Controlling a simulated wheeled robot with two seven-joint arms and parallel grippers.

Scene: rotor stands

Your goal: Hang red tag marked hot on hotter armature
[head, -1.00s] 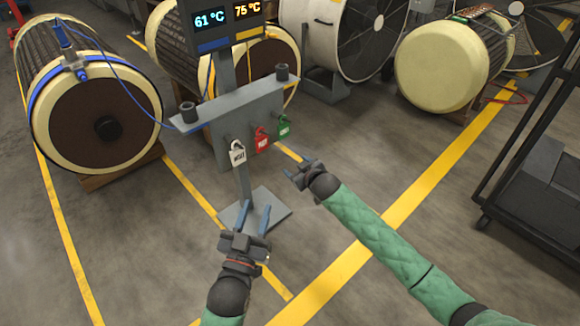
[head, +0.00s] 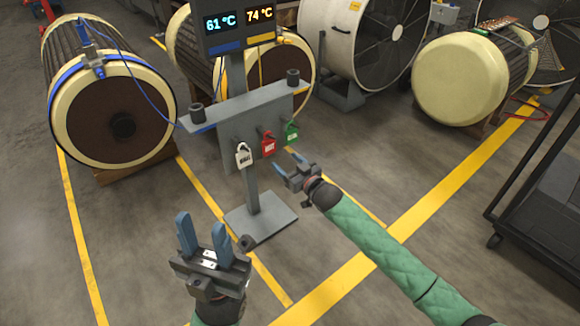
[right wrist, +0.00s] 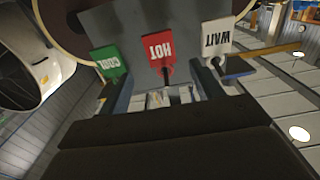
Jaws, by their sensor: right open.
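The red tag marked HOT (head: 268,147) hangs on a peg of the grey stand, between a white tag (head: 243,157) and a green tag (head: 291,133). In the right wrist view the red tag (right wrist: 158,47) appears upside down, beyond and between my open fingers. My right gripper (head: 288,165) is open and empty, just in front of and below the tags. My left gripper (head: 203,226) is open and empty, in front of the stand. The left armature (head: 75,118) wears a blue strap; the middle armature (head: 297,72), partly hidden, has a yellow one.
The display (head: 238,28) reads 61 °C over a blue bar and 74 °C over a yellow bar. The stand's crossbar (head: 245,106) carries two dark posts. Another cream-ended armature (head: 460,82) stands right. A dark cart (head: 545,190) is at the right edge.

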